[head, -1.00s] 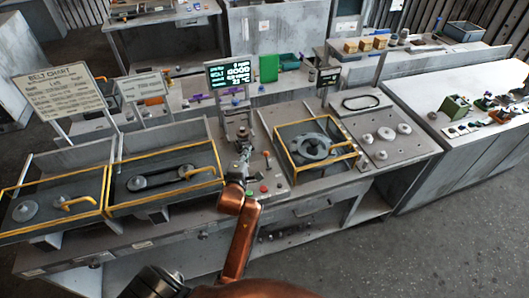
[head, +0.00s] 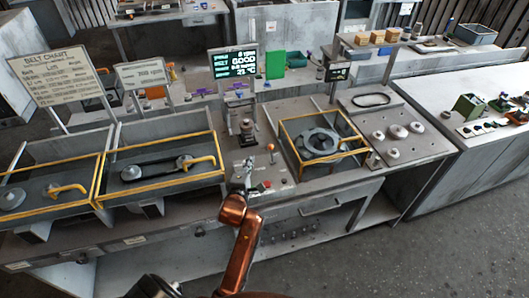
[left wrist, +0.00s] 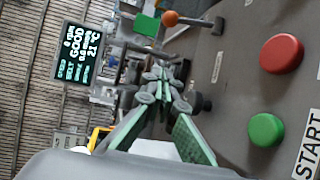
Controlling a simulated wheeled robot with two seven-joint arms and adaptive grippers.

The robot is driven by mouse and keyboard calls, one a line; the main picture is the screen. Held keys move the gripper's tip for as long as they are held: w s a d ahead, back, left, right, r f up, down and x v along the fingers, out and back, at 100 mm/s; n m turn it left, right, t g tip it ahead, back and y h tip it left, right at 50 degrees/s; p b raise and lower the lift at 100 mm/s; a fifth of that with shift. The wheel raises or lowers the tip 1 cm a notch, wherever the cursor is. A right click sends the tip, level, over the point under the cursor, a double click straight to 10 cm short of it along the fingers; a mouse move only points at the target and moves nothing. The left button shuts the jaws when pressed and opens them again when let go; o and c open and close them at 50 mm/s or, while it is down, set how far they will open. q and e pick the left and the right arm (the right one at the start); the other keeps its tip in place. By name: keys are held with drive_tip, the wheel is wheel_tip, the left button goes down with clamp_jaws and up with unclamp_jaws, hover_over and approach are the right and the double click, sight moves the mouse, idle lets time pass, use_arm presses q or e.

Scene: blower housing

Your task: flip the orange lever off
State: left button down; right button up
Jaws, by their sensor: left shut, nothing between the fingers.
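The orange lever (head: 271,149) is a thin stem with an orange ball tip on the grey control panel, roughly upright in the head view. Its orange ball also shows in the left wrist view (left wrist: 170,18), near the top edge. My left gripper (head: 249,164) is shut and empty over the panel, left of and nearer than the lever in the head view. In the left wrist view its green-padded fingers (left wrist: 164,75) converge to a closed tip, apart from the orange ball. My right gripper is out of view.
A red button (left wrist: 282,54) and a green button (left wrist: 266,130) sit on the panel near the gripper. A display (head: 233,63) reading GOOD stands behind. A yellow-framed housing (head: 322,138) is to the right, and yellow-railed belt bays (head: 165,168) are to the left.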

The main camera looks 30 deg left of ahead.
use_arm(q)
drive_tip(key=shift+r, duration=0.1)
drive_tip(key=shift+w, duration=0.15)
drive_tip(key=shift+w+a, duration=0.15)
drive_tip(key=shift+w, duration=0.05)
drive_tip(key=x, duration=0.9)
drive_tip(key=shift+w+a+b, duration=0.15)
drive_tip(key=shift+w+b, duration=0.1)
drive_tip(key=shift+b, duration=0.15)
drive_tip(key=d, duration=0.3)
drive_tip(key=shift+d+r, duration=0.1)
drive_tip(key=shift+d, duration=0.4)
drive_tip(key=shift+d, duration=0.1)
